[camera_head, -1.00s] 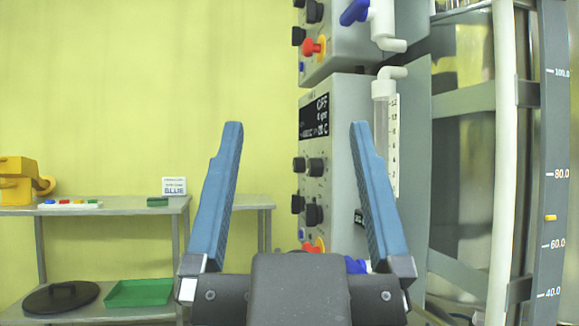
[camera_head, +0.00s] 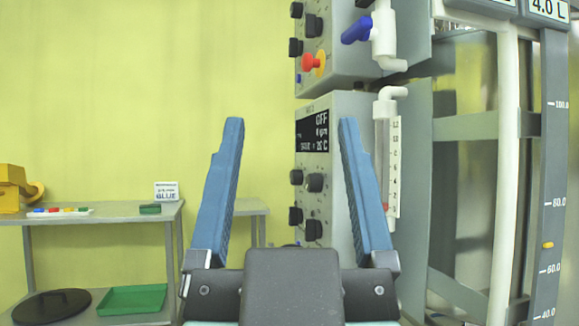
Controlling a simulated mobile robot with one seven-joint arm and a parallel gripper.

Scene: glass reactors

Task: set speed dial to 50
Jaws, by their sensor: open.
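My gripper (camera_head: 290,135) is open and empty, its two blue fingers pointing up and forward in the lower middle of the head view. Beyond it and between the fingers stands the lower grey control box (camera_head: 347,120) with a dark display (camera_head: 313,132) that reads OFF on its top line. Its other lines are too small to read surely. Below the display are black knobs, an upper pair (camera_head: 315,182) and a lower pair (camera_head: 313,230). The labels are not legible, so I cannot tell which is the speed dial. The right finger overlaps the box's side.
An upper control box (camera_head: 340,40) has a red knob (camera_head: 313,62) and a blue-handled valve (camera_head: 357,30). A flow tube (camera_head: 393,170) and a large glass reactor (camera_head: 475,190) stand right. A shelf table (camera_head: 110,212) with a green tray (camera_head: 133,298) stands left.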

